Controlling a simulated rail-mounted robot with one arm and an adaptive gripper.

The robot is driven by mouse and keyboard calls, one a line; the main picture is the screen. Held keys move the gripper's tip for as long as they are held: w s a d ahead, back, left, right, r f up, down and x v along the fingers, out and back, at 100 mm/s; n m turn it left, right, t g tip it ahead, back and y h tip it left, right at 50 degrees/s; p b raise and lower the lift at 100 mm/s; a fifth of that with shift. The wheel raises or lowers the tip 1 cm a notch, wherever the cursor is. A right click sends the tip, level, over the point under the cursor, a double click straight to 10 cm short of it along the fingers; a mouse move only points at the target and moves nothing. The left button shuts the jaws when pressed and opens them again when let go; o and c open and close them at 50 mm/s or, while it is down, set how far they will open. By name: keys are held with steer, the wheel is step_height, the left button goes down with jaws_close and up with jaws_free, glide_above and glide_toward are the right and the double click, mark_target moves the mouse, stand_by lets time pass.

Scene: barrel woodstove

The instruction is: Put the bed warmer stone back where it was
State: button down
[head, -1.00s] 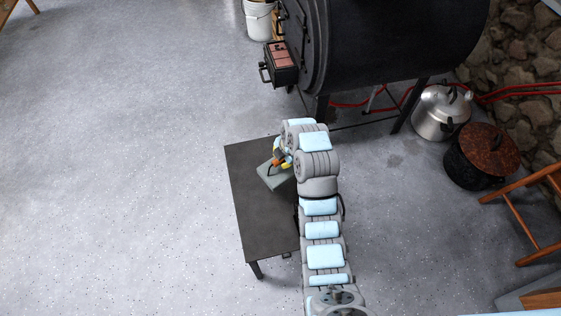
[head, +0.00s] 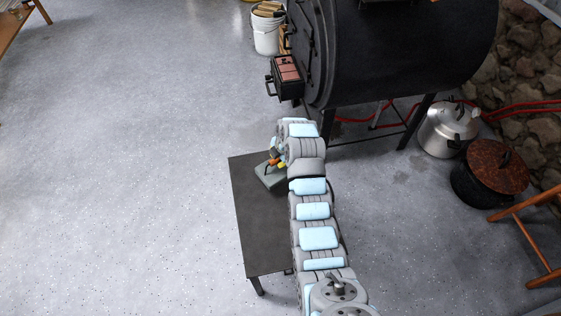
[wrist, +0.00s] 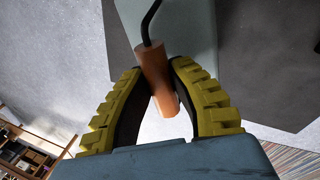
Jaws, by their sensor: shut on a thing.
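The bed warmer stone (head: 269,177) is a grey-green block with a dark wire handle and a wooden grip. In the head view it is over the far end of the low dark table (head: 262,235). I cannot tell whether it touches the tabletop. My gripper (head: 277,160) is above the stone, partly hidden by my arm. In the wrist view my gripper (wrist: 160,85) has its yellow-backed fingers shut on the orange-brown wooden grip (wrist: 154,72). The stone's pale grey-green face (wrist: 185,25) shows beyond the grip.
The black barrel stove (head: 400,50) stands beyond the table. A black box with reddish blocks (head: 287,72) projects from its front. A white bucket (head: 266,35) is behind. A kettle (head: 447,130) and a rusty-lidded pot (head: 490,175) stand right. Floor on the left is clear.

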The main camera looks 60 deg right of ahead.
steer(key=shift+w+d+f+b, duration=0.25)
steer(key=shift+w+d+f, duration=0.15)
steer(key=shift+f, duration=0.25)
steer(key=shift+w+d+f+b, duration=0.2)
steer(key=shift+w+d+f, duration=0.25)
steer(key=shift+f, duration=0.25)
steer(key=shift+w+d+f+b, duration=0.25)
steer(key=shift+w+d+f, duration=0.15)
steer(key=shift+f, duration=0.25)
steer(key=shift+d+f, duration=0.1)
steer(key=shift+d, duration=0.05)
steer(key=shift+w+d+f, duration=0.1)
steer(key=shift+f+b, duration=0.55)
steer(key=shift+f, duration=0.9)
steer(key=shift+f, duration=0.1)
steer(key=c, duration=1)
jaws_free()
steer(key=shift+c, duration=0.2)
steer(key=shift+p+v, duration=1.55)
steer(key=shift+v, duration=4.45)
